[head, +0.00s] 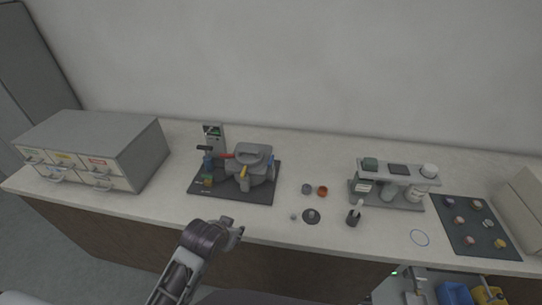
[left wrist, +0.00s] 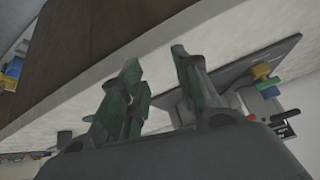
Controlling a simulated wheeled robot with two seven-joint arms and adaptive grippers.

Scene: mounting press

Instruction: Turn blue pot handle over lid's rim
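The grey mounting press (head: 252,162) with its lidded pot stands on a dark base mat (head: 230,197). A red handle (head: 222,156) and a yellow handle (head: 244,173) stick out from it. A small blue part (head: 208,163) stands at its left; I cannot tell whether this is the blue pot handle or how it sits against the lid's rim. My right gripper is not in view.
A drawer cabinet (head: 95,150) stands at the left. Small cups (head: 322,190), a dark disc (head: 311,216) and a bottle rack (head: 395,182) are to the right of the press. A dark mat with coloured pucks (head: 470,225) lies farther right.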

